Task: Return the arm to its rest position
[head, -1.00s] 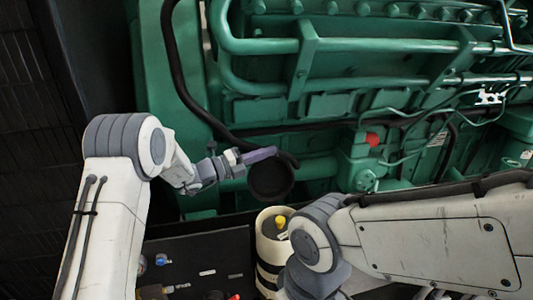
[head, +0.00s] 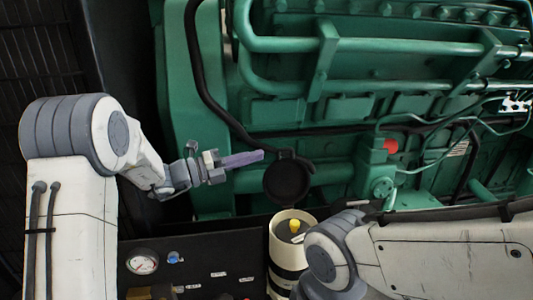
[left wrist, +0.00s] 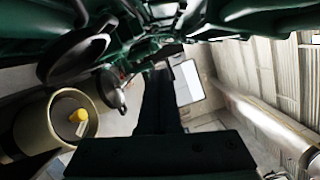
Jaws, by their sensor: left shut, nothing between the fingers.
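My left gripper (head: 240,160) shows in the head view at the middle left, in front of the green engine (head: 330,130). Its purple-grey fingers are shut and empty, pointing right. The fingertips are a little left of a round black cap (head: 288,180) and appear apart from it. My right arm comes in from the right in the head view, but its gripper is out of sight.
A cream cylinder (head: 290,225) with a yellow knob stands below the cap; it also shows in the left wrist view (left wrist: 38,125). A dark panel (head: 225,245) with a gauge (head: 142,262) lies below my left arm. A red part (head: 391,146) sits on the engine.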

